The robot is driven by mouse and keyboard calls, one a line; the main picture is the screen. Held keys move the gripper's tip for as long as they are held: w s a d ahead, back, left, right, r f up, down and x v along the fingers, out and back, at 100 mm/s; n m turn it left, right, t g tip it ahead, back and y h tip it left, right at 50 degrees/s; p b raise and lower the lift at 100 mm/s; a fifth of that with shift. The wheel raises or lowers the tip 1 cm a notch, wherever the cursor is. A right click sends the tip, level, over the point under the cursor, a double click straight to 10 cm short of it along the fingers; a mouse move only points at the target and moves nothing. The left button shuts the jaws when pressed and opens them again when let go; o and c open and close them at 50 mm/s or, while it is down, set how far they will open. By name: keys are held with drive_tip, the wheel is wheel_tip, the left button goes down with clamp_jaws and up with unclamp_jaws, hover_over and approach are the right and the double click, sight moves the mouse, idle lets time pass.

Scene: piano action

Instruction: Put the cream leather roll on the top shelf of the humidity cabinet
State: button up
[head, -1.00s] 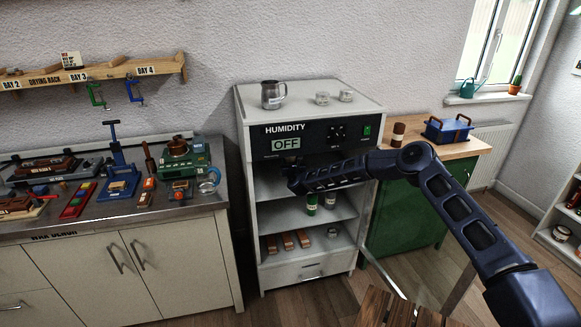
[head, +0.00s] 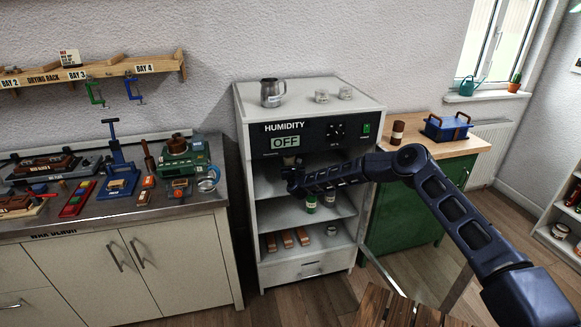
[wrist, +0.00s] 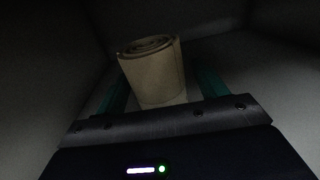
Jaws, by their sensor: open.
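The cream leather roll (wrist: 151,72) stands roughly upright in the wrist view, its spiral end facing up. It is between the two green fingers of my gripper (wrist: 160,88), which is open with the roll between them. In the head view, the roll (head: 291,160) shows only as a small pale patch by my gripper (head: 291,174), inside the top compartment of the humidity cabinet (head: 243,150). The wrist view is dark, so contact between the roll's base and the top shelf is hard to tell.
The cabinet's front is open. A metal mug (head: 272,93) stands on top. My forearm reaches in from the right, below the control panel (head: 313,137). A green side cabinet (head: 405,222) stands to the right.

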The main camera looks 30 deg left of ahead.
drive_tip(key=shift+r, duration=0.15)
drive_tip(key=v, duration=1.2)
